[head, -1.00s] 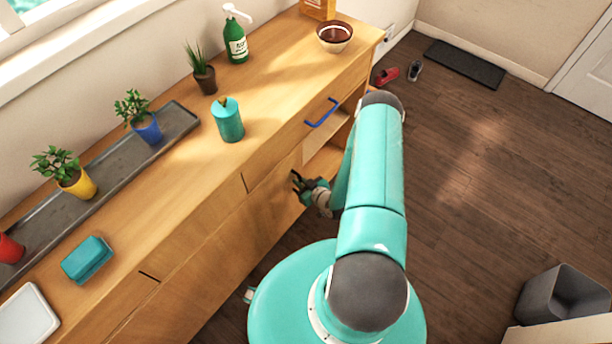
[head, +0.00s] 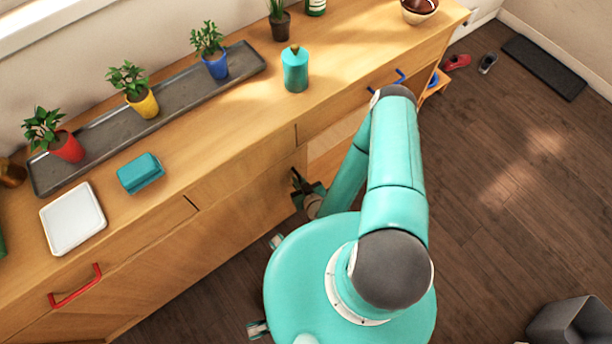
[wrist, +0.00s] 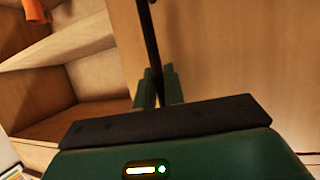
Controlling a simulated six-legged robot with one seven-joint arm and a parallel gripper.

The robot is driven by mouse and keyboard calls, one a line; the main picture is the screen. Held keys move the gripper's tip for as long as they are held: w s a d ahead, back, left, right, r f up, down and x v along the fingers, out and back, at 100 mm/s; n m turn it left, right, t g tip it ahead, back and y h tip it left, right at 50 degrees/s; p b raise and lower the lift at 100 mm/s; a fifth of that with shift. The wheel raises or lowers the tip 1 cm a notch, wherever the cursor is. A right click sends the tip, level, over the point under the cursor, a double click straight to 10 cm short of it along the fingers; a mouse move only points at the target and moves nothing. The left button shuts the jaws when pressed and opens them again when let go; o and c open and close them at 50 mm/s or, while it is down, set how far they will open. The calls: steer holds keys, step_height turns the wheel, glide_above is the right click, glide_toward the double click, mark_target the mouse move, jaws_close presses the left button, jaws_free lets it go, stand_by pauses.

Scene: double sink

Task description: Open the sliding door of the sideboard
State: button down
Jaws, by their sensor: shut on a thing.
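The wooden sideboard (head: 235,140) runs along the wall in the head view. Its sliding door (head: 240,225) is a plain wood panel on the lower front, with its right edge beside my gripper (head: 308,192). An open compartment (head: 335,150) shows right of that edge, partly hidden by my arm. In the wrist view, my gripper (wrist: 158,88) is shut on a dark upright handle (wrist: 149,40) of the door, whose panel (wrist: 225,60) fills the right side. The open shelves (wrist: 80,75) show on the left.
A teal canister (head: 295,70), a teal box (head: 140,173), a white tray (head: 72,218) and potted plants stand on top. A red drawer handle (head: 75,287) sticks out at lower left. Open floor (head: 480,200) lies right; a grey bin (head: 575,322) stands at lower right.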

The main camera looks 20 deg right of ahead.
stand_by(0.3)
steer(key=c, duration=1.5)
jaws_free()
steer(key=shift+s+r, duration=0.1)
steer(key=shift+s, duration=0.05)
